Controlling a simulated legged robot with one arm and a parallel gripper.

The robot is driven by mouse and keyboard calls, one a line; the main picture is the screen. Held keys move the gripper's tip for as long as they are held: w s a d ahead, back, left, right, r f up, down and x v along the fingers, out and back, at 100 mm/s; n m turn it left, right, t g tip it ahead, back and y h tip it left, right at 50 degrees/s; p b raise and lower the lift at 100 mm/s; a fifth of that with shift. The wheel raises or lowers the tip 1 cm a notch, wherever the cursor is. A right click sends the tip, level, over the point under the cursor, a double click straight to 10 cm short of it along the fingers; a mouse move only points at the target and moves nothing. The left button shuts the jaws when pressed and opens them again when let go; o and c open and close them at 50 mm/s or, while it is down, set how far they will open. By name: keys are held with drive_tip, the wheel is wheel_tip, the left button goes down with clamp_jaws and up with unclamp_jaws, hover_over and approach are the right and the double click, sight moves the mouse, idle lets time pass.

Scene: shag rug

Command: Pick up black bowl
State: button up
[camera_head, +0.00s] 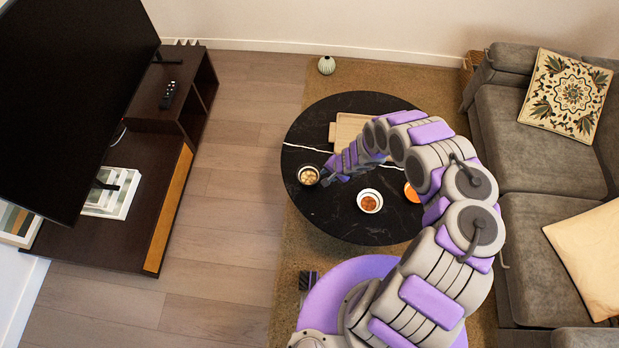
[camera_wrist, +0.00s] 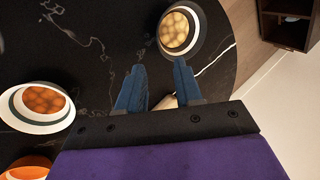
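The black bowl (camera_head: 307,186) stands upright near the left edge of the round black table (camera_head: 340,222) and holds pale round food. In the wrist view the black bowl (camera_wrist: 199,28) is at the top, just beyond the fingertips, with a light inner wall and a dark outside. My gripper (camera_head: 326,175) is close to the right side of this bowl in the head view. In the wrist view its two blue fingers (camera_wrist: 159,68) are spread apart with nothing between them. I cannot tell whether a fingertip touches the bowl.
A white bowl (camera_head: 369,210) with brown food and an orange bowl (camera_head: 411,192) stand to the right on the table. A wooden tray (camera_head: 345,131) lies at the back, partly behind my arm. A TV stand (camera_head: 130,225) is at left, a grey sofa (camera_head: 540,160) at right.

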drive_tip(key=b, duration=0.2)
approach(313, 182)
drive_tip(key=shift+d+f, duration=0.1)
drive_tip(key=shift+f, duration=0.15)
drive_tip(key=shift+b+x, duration=1.85)
drive_tip(key=shift+x, duration=0.7)
drive_tip(key=shift+w, duration=0.1)
drive_tip(key=shift+r, duration=0.1)
drive_tip(key=shift+c, duration=0.2)
clamp_jaws()
